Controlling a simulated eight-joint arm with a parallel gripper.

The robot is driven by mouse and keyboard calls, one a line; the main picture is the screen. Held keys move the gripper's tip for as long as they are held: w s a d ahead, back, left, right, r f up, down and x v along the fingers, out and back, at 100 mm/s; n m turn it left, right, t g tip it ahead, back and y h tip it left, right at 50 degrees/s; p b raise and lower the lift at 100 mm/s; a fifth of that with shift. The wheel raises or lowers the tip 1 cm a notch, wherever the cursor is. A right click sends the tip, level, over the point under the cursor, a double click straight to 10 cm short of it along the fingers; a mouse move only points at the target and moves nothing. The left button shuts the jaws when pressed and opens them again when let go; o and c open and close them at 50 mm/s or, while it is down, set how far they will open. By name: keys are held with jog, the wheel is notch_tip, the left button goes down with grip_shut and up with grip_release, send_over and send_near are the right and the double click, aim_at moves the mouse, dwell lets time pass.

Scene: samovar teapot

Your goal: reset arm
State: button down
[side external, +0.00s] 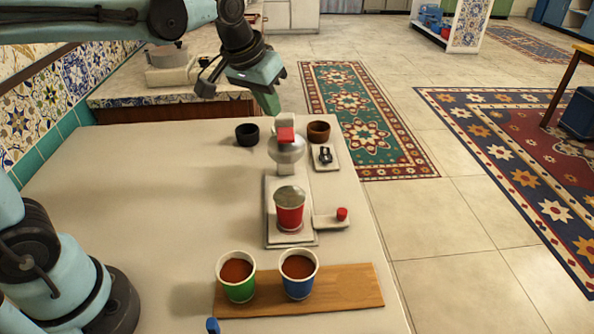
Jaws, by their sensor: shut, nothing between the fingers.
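My gripper (270,102) is at the end of my raised arm, above the far side of the table. It is shut and empty, apart from the cups. Below it and a little right stands a white and silver dispenser (288,154) with a red part on top. A red cup (290,212) stands on the dispenser's pale base; its top looks grey. A green cup (238,285) and a blue cup (298,282) stand upright on a wooden board (350,287), both holding brown liquid.
A dark bowl (247,134) and a brown bowl (318,131) flank the dispenser's back. A small tray (333,163) holds a dark object. A red knob (342,213) sits on a pale plate. The table's left part (140,200) is clear. A tiled wall (50,105) stands left.

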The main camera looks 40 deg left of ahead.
jog(key=s+f+t, duration=0.1)
jog(key=s+f, duration=0.1)
jog(key=s, duration=0.4)
jog(key=s+a+f+m+t, duration=0.1)
jog(key=s+f, duration=0.2)
jog(key=s, duration=0.4)
jog(key=shift+f, duration=0.3)
jog(key=shift+a, duration=0.1)
